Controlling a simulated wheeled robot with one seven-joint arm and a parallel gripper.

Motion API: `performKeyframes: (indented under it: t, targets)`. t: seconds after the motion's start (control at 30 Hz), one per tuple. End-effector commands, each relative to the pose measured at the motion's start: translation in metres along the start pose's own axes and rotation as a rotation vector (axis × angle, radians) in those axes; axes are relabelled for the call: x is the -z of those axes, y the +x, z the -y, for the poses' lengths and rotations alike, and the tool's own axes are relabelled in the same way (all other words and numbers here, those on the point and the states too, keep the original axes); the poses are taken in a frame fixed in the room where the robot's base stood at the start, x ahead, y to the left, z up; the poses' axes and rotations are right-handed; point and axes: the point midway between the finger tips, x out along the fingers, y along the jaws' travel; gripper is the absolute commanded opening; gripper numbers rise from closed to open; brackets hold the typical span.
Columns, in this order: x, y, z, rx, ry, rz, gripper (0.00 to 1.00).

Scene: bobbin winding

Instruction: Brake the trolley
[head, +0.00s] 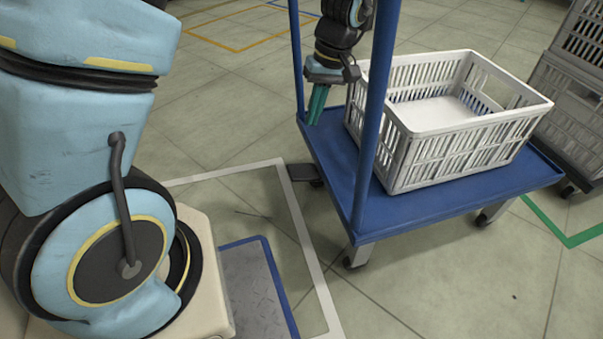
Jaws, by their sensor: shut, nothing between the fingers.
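The trolley (425,210) is a blue flat platform with tall blue handle posts and dark castors, standing at the right of the head view. A dark brake pedal (304,173) sticks out at the left edge of the platform, low over the floor. My gripper (315,118) points down beside the far post, above the platform's left edge. Its teal fingers are together and hold nothing. It is above the pedal and apart from it. Whether the pedal is up or pressed cannot be told.
A grey-white slotted crate (470,150) stands empty on the trolley. More grey crates (570,115) are stacked on a dark wheeled base at the far right. The near blue post (375,115) rises beside the crate.

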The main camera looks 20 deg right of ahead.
Motion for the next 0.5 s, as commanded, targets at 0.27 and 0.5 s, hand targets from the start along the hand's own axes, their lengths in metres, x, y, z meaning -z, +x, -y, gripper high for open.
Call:
performKeyframes:
  t: [0.27,0.5]
  targets:
    - [-0.0024,0.0008,-0.0053,0.007,-0.001,-0.002,0.0]
    - [-0.0024,0.0067,-0.0051,0.008,-0.001,-0.002,0.0]
